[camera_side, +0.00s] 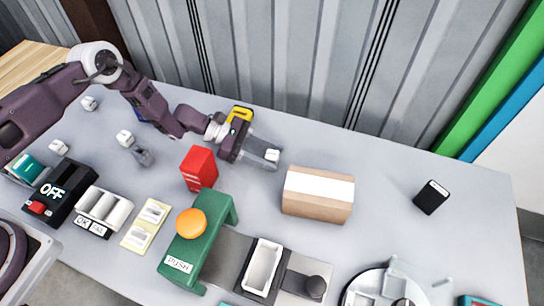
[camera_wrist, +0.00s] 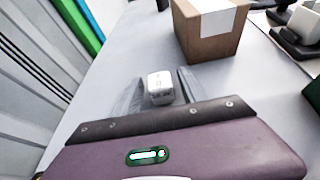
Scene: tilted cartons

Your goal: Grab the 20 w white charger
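A small white cube-shaped charger (camera_side: 272,155) is at the tip of my gripper (camera_side: 264,151), which points right, left of the brown carton. In the wrist view the charger (camera_wrist: 159,87) sits between the two see-through fingers of my gripper (camera_wrist: 160,92), one against each side. My gripper looks shut on it. Whether the charger touches the table is unclear. Other small white cubes are on the left of the table: one at the back (camera_side: 89,103), one nearer the middle (camera_side: 125,138), and one farther left (camera_side: 57,147). Their wattage markings are too small to read.
A brown carton (camera_side: 318,196) with a white top stands right of my gripper. A black item (camera_side: 432,197) lies at right. The back table strip is clear.

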